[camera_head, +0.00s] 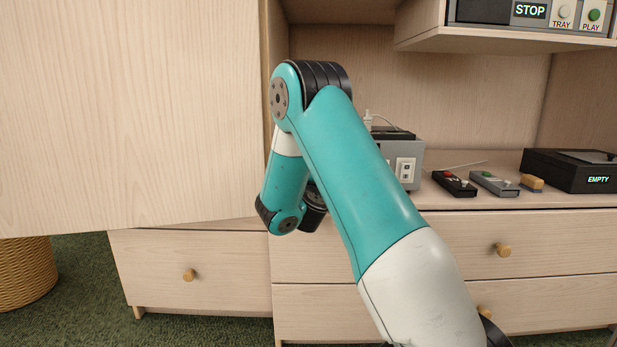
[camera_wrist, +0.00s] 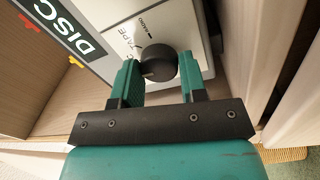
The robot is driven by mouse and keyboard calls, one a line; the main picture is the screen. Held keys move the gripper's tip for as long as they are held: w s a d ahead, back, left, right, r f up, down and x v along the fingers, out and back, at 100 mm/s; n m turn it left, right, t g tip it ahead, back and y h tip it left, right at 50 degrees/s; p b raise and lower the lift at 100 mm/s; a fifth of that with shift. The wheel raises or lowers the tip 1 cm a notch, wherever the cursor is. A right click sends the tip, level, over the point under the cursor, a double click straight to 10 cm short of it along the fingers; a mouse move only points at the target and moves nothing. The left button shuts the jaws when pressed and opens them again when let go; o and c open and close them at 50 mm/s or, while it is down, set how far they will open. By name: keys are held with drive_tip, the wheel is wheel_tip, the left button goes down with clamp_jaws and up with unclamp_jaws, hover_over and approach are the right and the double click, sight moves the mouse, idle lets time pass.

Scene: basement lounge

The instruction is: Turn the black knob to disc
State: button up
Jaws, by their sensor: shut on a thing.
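In the wrist view the black knob (camera_wrist: 158,66) sits on a light grey panel (camera_wrist: 185,35) with printed labels around it, one reading TAPE. A pale mark shows on the knob's lower left side. My gripper (camera_wrist: 159,70) has its two green fingers on either side of the knob and is shut on it. A dark display (camera_wrist: 60,22) beside the panel reads DISC in white letters. The left finger partly covers a label. In the head view my arm hides the knob and the gripper.
A wooden cabinet panel (camera_head: 130,110) fills the left of the head view. On the counter are a grey box (camera_head: 408,160) with a white switch, two remotes (camera_head: 455,183) (camera_head: 493,183) and a black box (camera_head: 570,170) marked EMPTY. A shelf device (camera_head: 530,12) shows STOP at top right.

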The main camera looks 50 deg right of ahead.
drive_tip(key=shift+s+f+n, duration=0.1)
drive_tip(key=shift+n, duration=0.3)
drive_tip(key=o, duration=0.9)
drive_tip(key=shift+o, duration=0.2)
drive_tip(key=b+v, duration=1.6)
drive_tip(key=v, duration=0.1)
drive_tip(key=shift+s, duration=0.15)
drive_tip(key=shift+a, duration=0.15)
